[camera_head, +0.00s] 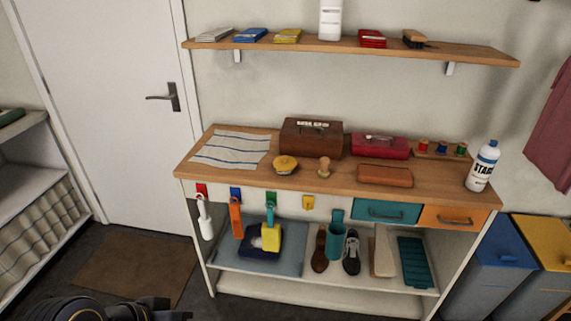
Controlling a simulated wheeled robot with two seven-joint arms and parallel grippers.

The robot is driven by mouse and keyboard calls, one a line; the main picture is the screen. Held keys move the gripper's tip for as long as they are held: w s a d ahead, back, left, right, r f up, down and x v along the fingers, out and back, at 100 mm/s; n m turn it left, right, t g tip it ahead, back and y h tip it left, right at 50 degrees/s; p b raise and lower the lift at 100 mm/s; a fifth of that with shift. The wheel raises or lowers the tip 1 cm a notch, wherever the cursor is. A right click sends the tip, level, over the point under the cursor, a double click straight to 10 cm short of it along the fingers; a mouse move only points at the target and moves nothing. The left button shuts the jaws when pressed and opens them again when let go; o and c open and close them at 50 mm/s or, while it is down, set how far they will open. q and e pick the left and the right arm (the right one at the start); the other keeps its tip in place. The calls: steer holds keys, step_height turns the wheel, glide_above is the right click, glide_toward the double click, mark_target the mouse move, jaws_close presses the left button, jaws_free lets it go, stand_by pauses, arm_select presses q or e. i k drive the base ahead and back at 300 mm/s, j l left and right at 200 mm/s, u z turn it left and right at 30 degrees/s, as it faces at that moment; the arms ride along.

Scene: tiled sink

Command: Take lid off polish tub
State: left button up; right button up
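A round yellow tub (285,164), which looks like the polish tub, stands on the wooden worktop (235,175), left of the middle and near the front. Its yellow top appears to be in place. The dark end of my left arm, with my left gripper (168,311), shows at the bottom left edge, low in front of the bench and far from the tub. It is partly cut off, and its fingers cannot be made out. My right gripper is not in view.
A small wooden-handled dauber (324,166) stands just right of the tub. Behind are a brown box (311,138) and a red box (380,147). A striped cloth (231,149) lies left. A white bottle (482,166) stands at the right end. Tools hang along the front edge.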

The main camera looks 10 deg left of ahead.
mark_target(284, 163)
steer(key=i+j+z, duration=0.1)
steer(key=z, duration=0.4)
steer(key=j+z, duration=0.15)
steer(key=z, duration=0.35)
steer(key=j+z, duration=0.2)
steer(key=z, duration=0.3)
steer(key=j+z, duration=0.2)
steer(key=z, duration=0.3)
steer(key=k+j+z, duration=0.2)
steer(key=j, duration=0.25)
steer(key=j+z, duration=0.2)
steer(key=j, duration=0.2)
steer(key=k+j+z, duration=0.2)
steer(key=j, duration=0.2)
steer(key=k+j+z, duration=0.2)
steer(key=j, duration=0.2)
steer(key=k+j, duration=0.2)
steer(key=j, duration=0.2)
steer(key=k+j, duration=0.25)
steer(key=j, duration=0.2)
